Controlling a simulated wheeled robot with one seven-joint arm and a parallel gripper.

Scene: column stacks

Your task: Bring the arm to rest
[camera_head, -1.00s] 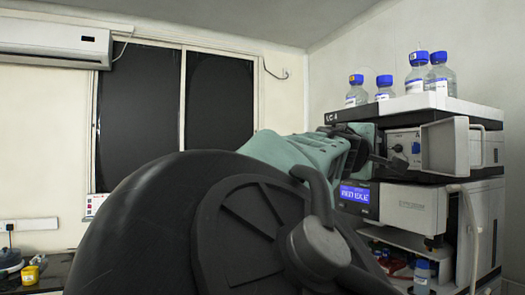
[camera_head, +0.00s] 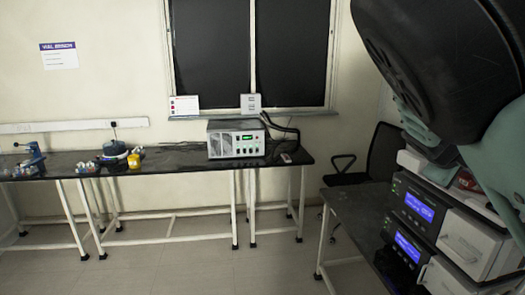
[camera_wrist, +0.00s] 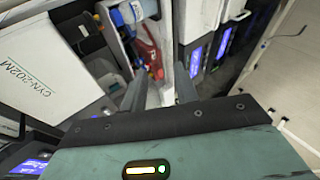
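My arm (camera_head: 440,60) fills the upper right of the head view, in front of the instrument stack, with its black joint cover and green link. The gripper end is not visible there. In the wrist view my gripper (camera_wrist: 160,90) shows two dark fingers apart, with nothing seen between them. They point toward the instrument stack (camera_wrist: 165,60), where an open bay holds a red item (camera_wrist: 148,50) and small bottles with blue parts (camera_wrist: 128,14).
The stack of instruments with blue displays (camera_head: 418,207) stands on a dark table (camera_head: 345,215) at right. A black chair (camera_head: 380,155) is behind it. A long bench (camera_head: 180,157) along the wall carries a grey box unit (camera_head: 236,142). The floor (camera_head: 190,265) before it is clear.

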